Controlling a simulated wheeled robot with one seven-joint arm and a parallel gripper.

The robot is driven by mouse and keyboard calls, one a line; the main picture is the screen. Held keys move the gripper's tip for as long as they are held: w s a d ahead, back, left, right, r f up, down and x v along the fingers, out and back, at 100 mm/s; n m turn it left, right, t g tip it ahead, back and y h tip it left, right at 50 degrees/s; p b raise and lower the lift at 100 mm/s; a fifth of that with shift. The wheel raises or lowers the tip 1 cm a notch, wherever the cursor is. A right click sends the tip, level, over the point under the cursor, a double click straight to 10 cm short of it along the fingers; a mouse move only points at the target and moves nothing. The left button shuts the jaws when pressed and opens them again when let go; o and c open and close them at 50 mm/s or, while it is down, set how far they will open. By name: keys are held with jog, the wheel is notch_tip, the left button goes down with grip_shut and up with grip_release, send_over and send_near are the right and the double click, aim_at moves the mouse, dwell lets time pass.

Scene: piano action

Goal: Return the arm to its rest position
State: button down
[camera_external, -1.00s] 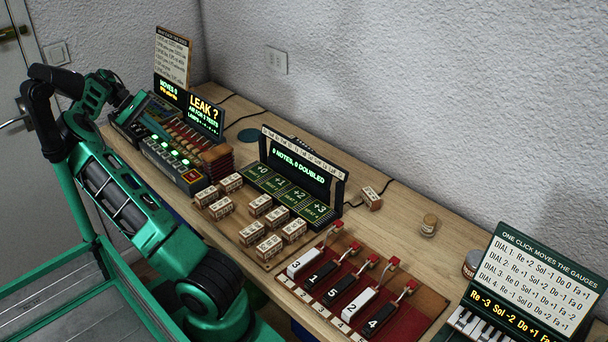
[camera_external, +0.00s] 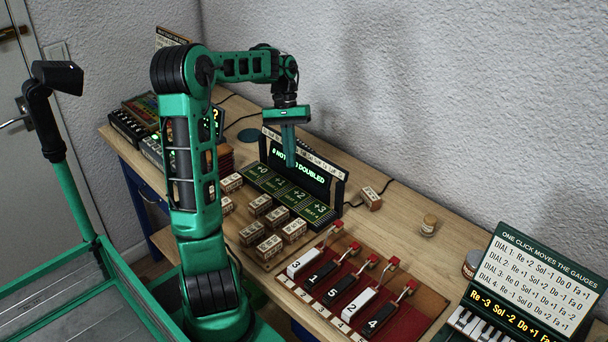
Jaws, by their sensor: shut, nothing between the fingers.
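My arm stands upright at the front of the table, with its elbow high and its forearm reaching right. My gripper (camera_external: 289,160) hangs pointing down in front of the "DOUBLED" display (camera_external: 314,178), covering part of its text. It is shut and holds nothing. I cannot tell whether it touches the display.
Wooden blocks (camera_external: 269,249) sit on the table (camera_external: 408,200) below the green +0 to +3 panel (camera_external: 291,195). Numbered keys with red-tipped levers (camera_external: 341,291) lie to the right. A dial sign (camera_external: 546,262) stands at far right, near a small jar (camera_external: 429,225). The back right tabletop is mostly clear.

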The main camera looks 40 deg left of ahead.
jog(key=s+d+m+y, duration=0.2)
jog(key=s+d+m, duration=0.15)
jog(key=d, duration=0.65)
jog(key=s+d+m+y, duration=0.25)
jog(key=s+d, duration=0.25)
jog(key=d, duration=0.5)
jog(key=s+d+f+m+t, duration=0.1)
jog(key=s+d+m, duration=0.2)
jog(key=s, duration=0.5)
jog(key=s+d+f+m+t, duration=0.1)
jog(key=s+d+f+m, duration=0.1)
jog(key=s+d, duration=0.4)
jog(key=s+m, duration=0.1)
jog(key=s, duration=0.2)
jog(key=shift+s+d+f+m, duration=0.15)
jog(key=shift+s+f+m, duration=0.05)
jog(key=shift+m, duration=0.1)
